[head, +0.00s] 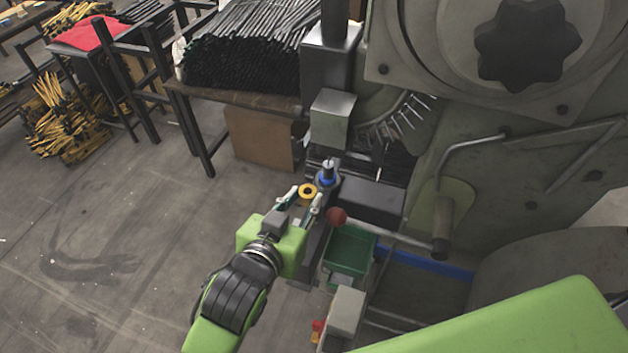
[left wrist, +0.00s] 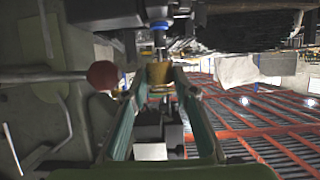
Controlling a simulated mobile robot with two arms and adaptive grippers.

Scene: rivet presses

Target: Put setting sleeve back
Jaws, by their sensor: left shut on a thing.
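The setting sleeve, a small yellow ring with a dark hole (head: 308,191), is between the fingertips of my left gripper (head: 306,194), which is shut on it. In the left wrist view, the yellow sleeve (left wrist: 159,74) sits between the tips of the two fingers (left wrist: 158,84). A dark upright post with a blue ring and a pale tip (head: 327,174) stands on the press just beyond the sleeve. Its blue ring also shows in the left wrist view (left wrist: 159,26). The sleeve looks apart from the post. My right gripper is out of view.
A red ball knob (head: 337,216) is close to the right of my left gripper. A green bin (head: 349,252) is below it. The large press body (head: 530,190) fills the right. A table of black rods (head: 250,45) stands behind. The floor at left is free.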

